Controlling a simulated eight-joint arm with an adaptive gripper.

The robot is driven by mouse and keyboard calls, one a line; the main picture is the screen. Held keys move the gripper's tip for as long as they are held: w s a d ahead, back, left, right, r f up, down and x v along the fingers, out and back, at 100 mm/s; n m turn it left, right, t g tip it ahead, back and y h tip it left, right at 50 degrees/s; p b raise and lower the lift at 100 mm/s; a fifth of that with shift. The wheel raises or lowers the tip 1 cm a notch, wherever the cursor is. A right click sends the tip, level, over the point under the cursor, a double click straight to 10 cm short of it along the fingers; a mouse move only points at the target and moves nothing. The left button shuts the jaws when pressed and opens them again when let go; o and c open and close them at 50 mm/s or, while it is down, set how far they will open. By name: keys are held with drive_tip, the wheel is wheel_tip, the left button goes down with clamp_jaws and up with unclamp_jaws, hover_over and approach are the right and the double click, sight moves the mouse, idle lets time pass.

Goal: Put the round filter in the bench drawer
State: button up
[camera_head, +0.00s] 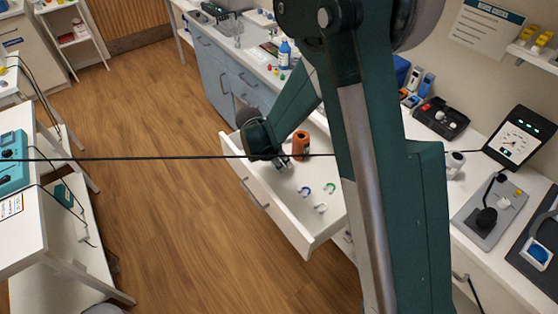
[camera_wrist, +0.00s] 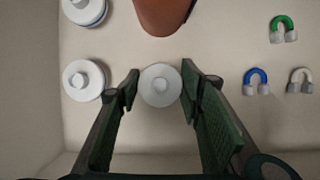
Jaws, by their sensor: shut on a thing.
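The bench drawer (camera_head: 314,240) is pulled open, and its pale floor (camera_wrist: 220,125) fills the wrist view. My gripper (camera_head: 281,166) is down inside the drawer, pointing at its floor. In the wrist view my gripper (camera_wrist: 160,90) is shut on a white round filter (camera_wrist: 159,85), a disc with a raised centre, held between the two fingertips. I cannot tell whether it touches the drawer floor. In the head view my gripper hides it.
Two similar white round pieces (camera_wrist: 83,80) lie left of my gripper. An orange-brown container (camera_head: 300,143) stands just beyond it. Small horseshoe magnets (camera_head: 320,207) in green, blue and white lie to the right. A dark cable (camera_head: 130,158) crosses the head view.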

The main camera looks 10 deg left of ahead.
drive_tip(key=o, duration=0.8)
drive_tip(key=shift+r, duration=0.15)
drive_tip(key=p+v, duration=0.2)
drive_tip(key=v, duration=1)
drive_tip(key=shift+p, duration=0.4)
drive_tip(key=shift+d, duration=0.1)
